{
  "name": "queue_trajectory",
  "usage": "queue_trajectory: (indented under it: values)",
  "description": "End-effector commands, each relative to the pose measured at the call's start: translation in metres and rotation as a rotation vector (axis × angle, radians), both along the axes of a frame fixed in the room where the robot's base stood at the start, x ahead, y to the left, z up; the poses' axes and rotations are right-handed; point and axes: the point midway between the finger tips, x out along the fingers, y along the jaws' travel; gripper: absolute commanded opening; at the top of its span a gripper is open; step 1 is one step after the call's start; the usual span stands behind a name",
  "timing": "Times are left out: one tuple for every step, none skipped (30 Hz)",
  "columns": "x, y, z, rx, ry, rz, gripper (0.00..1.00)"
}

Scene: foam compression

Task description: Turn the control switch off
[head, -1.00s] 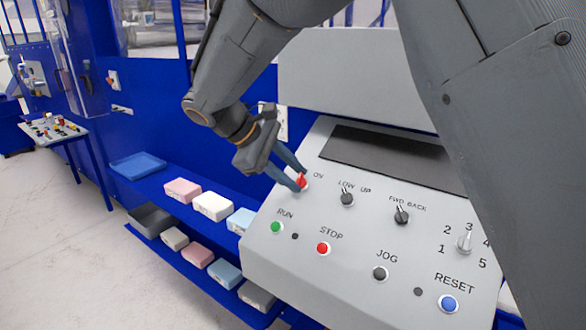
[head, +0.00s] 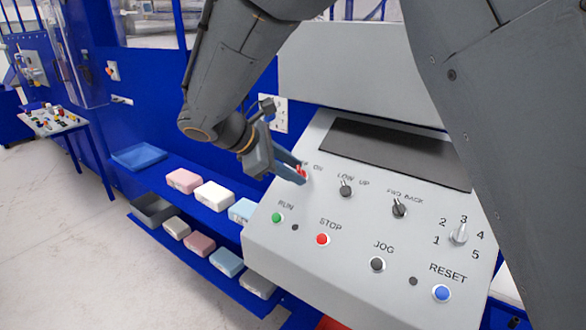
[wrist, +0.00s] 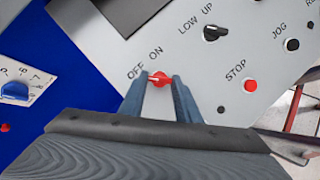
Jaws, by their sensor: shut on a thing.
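The control switch is a red rotary knob (wrist: 159,79) with a pale pointer line, beside the OFF and ON lettering on the grey control panel (head: 360,255). In the wrist view its pointer lies towards the left, on the OFF side. My gripper (wrist: 158,92) has its two blue fingers on either side of the knob, shut on it. In the head view my gripper (head: 300,175) reaches the knob from the left, and its fingers hide most of it.
The panel also has a LOW/UP switch (head: 345,188), a FWD/BACK switch (head: 399,208), a green RUN button (head: 277,217), a red STOP button (head: 322,239) and a blue RESET button (head: 441,293). Foam blocks (head: 213,195) lie on blue shelves at left.

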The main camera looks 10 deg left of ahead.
Motion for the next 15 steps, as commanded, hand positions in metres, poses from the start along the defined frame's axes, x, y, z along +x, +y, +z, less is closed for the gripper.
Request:
queue_trajectory:
  values:
    - [-0.0001,0.0006,0.0001,0.0,0.001,0.002,0.07]
    - [-0.0001,0.0006,0.0,0.0,0.001,0.002,0.07]
    - [-0.0001,0.0006,0.0,0.0,0.001,0.002,0.07]
    - [-0.0001,0.0006,0.0001,0.0,0.001,0.002,0.07]
    - [-0.0001,0.0005,0.0,0.0,0.001,0.002,0.07]
    - [-0.0001,0.0006,0.0001,0.0,0.001,0.002,0.07]
    - [-0.0001,0.0005,0.0,0.0,0.001,0.002,0.07]
    - [-0.0001,0.0005,0.0,0.0,0.001,0.002,0.07]
    - [-0.0001,0.0005,0.0,0.0,0.001,0.002,0.33]
    - [-0.0001,0.0005,0.0,0.0,0.001,0.002,0.38]
    - [-0.0001,0.0005,0.0,-0.001,0.0,0.002,0.43]
    - [-0.0001,0.0005,0.0,-0.001,0.0,0.002,0.48]
    - [-0.0001,0.0004,0.0001,-0.001,0.0,0.002,0.48]
    - [0.0,0.0004,0.0,-0.001,0.0,0.002,0.48]
    - [0.0,0.0003,0.0,0.0,0.0,0.001,0.48]
